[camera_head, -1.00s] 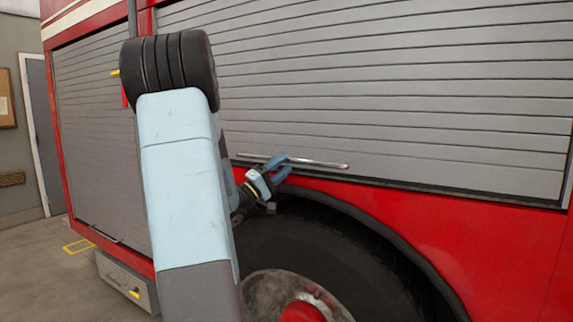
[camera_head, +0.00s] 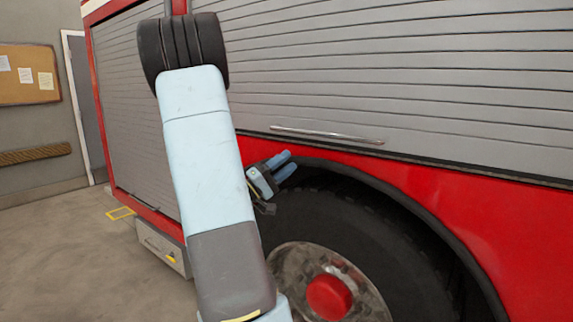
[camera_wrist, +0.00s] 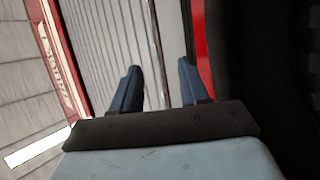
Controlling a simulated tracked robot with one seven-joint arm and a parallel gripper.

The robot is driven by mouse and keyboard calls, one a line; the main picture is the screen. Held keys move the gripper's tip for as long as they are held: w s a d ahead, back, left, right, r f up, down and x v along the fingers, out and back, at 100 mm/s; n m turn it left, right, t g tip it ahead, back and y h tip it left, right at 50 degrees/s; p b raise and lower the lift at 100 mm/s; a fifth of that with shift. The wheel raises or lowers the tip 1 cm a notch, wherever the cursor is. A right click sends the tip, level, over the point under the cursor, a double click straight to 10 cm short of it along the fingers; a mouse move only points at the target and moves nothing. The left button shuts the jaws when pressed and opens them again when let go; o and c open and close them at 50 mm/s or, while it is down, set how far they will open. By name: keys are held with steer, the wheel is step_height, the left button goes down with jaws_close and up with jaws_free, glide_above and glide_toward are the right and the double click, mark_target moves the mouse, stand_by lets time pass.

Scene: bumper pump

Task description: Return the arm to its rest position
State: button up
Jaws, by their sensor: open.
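My gripper (camera_head: 287,167) shows in the head view just right of my pale blue arm link, in front of the fire truck near the top of the wheel arch. Its two blue fingers are apart and nothing is between them. In the wrist view my gripper (camera_wrist: 160,82) also shows open and empty, with the grey shutter and a red strip beyond it. My arm stands raised across the left-middle of the head view and hides part of the truck.
The red truck has a grey roller shutter (camera_head: 400,85) with a long metal handle (camera_head: 327,135). A large tyre (camera_head: 375,225) with a red hub (camera_head: 329,297) is below my gripper. A low step box (camera_head: 163,249) juts out at left. Open floor (camera_head: 70,255) lies left.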

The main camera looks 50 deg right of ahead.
stand_by(0.4)
steer(key=s+a+f+n+t+y, duration=0.1)
steer(key=s+a+f+t+y, duration=0.25)
steer(key=a+y, duration=0.4)
steer(key=s+a+f+n+t+y, duration=0.1)
steer(key=s+a+f+t+y, duration=0.1)
steer(key=s+a+y, duration=0.5)
steer(key=w+a+r+n+t+y, duration=0.2)
steer(key=a+t, duration=0.3)
steer(key=a, duration=0.8)
steer(key=w+a+r+n+t+y, duration=0.2)
steer(key=a+t+y, duration=0.3)
steer(key=a, duration=0.8)
steer(key=shift+w+n, duration=0.45)
steer(key=shift+n, duration=0.45)
steer(key=shift+y, duration=0.25)
